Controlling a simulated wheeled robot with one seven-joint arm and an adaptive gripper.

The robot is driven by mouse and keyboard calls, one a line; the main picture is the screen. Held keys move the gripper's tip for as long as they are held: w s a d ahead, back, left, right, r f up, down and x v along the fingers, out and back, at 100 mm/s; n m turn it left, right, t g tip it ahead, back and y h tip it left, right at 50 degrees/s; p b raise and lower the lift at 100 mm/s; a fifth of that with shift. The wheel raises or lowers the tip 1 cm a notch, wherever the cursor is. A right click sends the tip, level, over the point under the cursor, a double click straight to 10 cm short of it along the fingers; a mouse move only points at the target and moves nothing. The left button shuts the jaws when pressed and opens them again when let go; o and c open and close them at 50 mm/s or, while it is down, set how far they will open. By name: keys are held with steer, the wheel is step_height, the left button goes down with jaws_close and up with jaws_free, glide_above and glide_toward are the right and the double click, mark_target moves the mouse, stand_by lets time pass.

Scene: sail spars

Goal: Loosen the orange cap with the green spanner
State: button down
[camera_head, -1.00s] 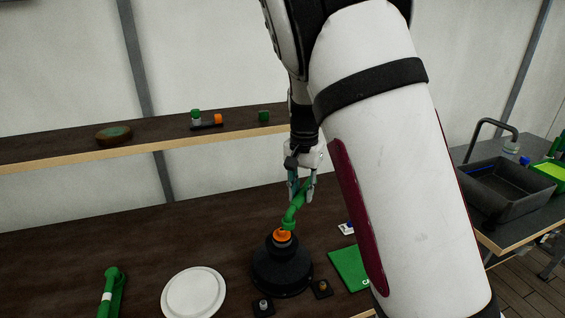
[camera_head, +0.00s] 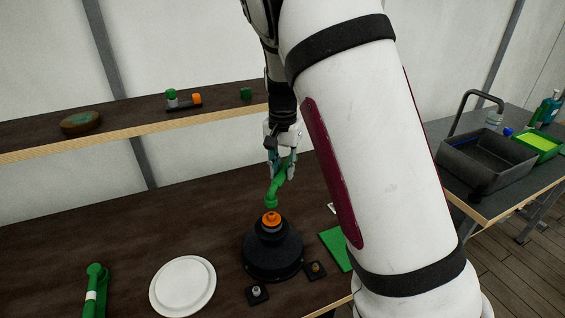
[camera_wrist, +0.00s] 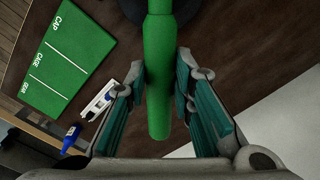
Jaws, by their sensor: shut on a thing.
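My gripper (camera_head: 281,165) is shut on the green spanner (camera_head: 275,192), which hangs tilted down from it. In the wrist view the spanner handle (camera_wrist: 158,70) runs between the teal finger pads of my gripper (camera_wrist: 160,72). The orange cap (camera_head: 271,218) sits on top of a round black stepped housing (camera_head: 272,256) on the dark bench. The spanner's lower end is just above the cap, with what looks like a small gap. The cap is out of sight in the wrist view.
A white round plate (camera_head: 183,287) and another green tool with a white band (camera_head: 92,288) lie left. Two small black blocks (camera_head: 257,294) (camera_head: 315,270) stand before the housing. A shelf (camera_head: 130,117) runs behind.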

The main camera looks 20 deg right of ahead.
steer(key=shift+f, duration=1.25)
steer(key=shift+f, duration=0.2)
steer(key=shift+f, duration=0.35)
steer(key=shift+f, duration=0.6)
